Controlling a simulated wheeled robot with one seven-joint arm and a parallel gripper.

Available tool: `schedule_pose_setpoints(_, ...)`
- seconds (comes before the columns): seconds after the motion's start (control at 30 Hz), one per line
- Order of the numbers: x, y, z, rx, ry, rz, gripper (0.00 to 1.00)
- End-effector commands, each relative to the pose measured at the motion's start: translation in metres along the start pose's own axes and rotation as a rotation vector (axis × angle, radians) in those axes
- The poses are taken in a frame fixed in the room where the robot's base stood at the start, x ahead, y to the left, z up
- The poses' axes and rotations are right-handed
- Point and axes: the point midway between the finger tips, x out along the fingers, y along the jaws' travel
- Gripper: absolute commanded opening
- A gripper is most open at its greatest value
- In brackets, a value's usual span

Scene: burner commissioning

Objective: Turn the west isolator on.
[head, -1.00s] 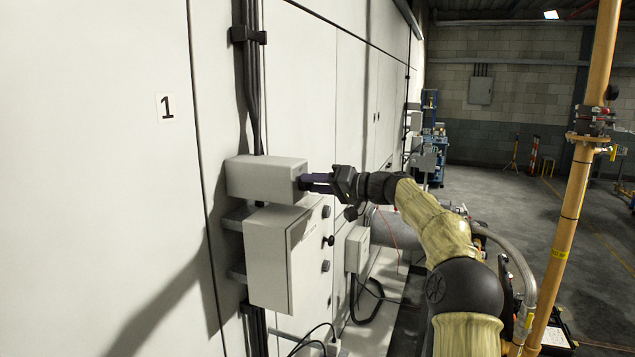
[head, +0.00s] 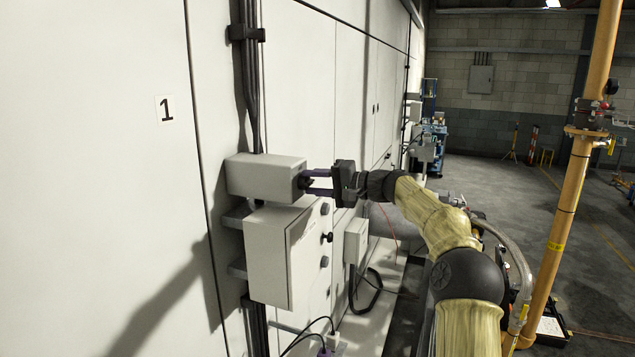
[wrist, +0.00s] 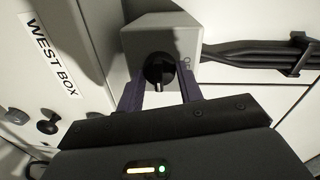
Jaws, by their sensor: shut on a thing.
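The isolator is a grey box (head: 266,178) on the white panel wall, with a black rotary knob (wrist: 160,70) on its face. A pale mark on the knob points toward the bottom of the wrist picture. Small lettering stands beside the knob, partly covered and hard to read. My gripper (head: 309,182) reaches the box face from the right, with its dark purple fingers on either side of the knob. The fingers (wrist: 160,90) also show in the wrist view, shut on the knob. The knob is mostly hidden in the head view.
A larger grey box (head: 272,255) with several dark knobs hangs just below; the wrist view shows its "WEST BOX" label (wrist: 49,54). Black cables (head: 250,90) run up the wall above the isolator. A yellow pipe (head: 570,200) stands to the right. Open floor lies beyond.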

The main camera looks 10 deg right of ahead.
Motion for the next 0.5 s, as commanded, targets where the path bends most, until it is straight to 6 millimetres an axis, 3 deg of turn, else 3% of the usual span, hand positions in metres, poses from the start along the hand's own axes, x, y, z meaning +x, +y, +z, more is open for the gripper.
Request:
schedule_pose_setpoints(0.27, 0.0002, 0.0007, 0.0002, 0.003, -0.001, 0.000, 0.13)
schedule_pose_setpoints(0.3, 0.0002, 0.0007, 0.0002, 0.003, -0.001, 0.000, 0.42)
schedule_pose_setpoints(0.4, 0.0002, 0.0006, 0.0001, 0.002, -0.001, 0.000, 0.58)
schedule_pose_setpoints(0.5, 0.0001, 0.0005, 0.0000, 0.002, 0.000, 0.000, 0.58)
